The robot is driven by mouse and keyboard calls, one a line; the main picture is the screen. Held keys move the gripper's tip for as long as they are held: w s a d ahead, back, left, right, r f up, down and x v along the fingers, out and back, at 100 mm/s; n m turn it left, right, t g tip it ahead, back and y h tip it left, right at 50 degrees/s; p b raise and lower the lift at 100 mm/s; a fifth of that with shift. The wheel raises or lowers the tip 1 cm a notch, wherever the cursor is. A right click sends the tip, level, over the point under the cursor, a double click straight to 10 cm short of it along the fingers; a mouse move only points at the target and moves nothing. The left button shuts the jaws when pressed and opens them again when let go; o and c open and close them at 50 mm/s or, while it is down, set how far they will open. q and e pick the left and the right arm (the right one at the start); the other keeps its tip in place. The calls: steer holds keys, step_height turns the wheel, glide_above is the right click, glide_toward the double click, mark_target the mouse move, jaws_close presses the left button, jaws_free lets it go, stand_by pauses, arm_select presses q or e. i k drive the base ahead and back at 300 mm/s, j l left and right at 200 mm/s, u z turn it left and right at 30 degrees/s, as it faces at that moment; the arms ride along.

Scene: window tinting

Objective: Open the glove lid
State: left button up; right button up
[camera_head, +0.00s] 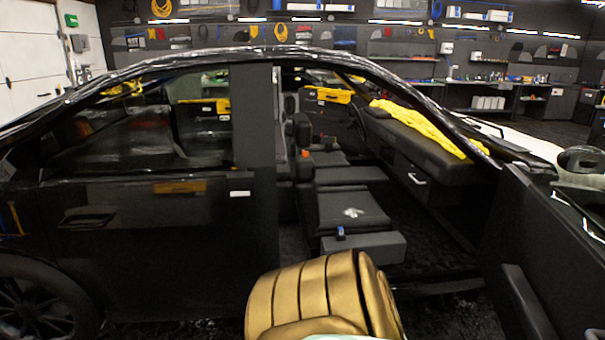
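The dashboard (395,135) shows through the open front doorway of a black car, right of the picture's middle. Below it is a dark panel with a silver handle (417,179), which looks like the glove lid (403,168). The lid looks shut, though its edges are hard to make out in the dark. Neither of my grippers shows in this view, and nothing is seen touching the handle.
The open front door (545,250) stands at the right. Front seats (350,208) fill the cabin's middle. A yellow cloth (425,125) lies on the dashboard. The shut rear door (150,235) is at the left. Shelves and benches (490,85) line the back wall.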

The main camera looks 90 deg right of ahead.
mark_target(411, 181)
steer(key=z, duration=3.55)
steer(key=i+j+z, duration=0.15)
steer(key=i, duration=0.3)
steer(key=i+j+z, duration=0.1)
steer(key=i, duration=0.4)
steer(key=i+j+z, duration=0.15)
steer(key=i, duration=0.3)
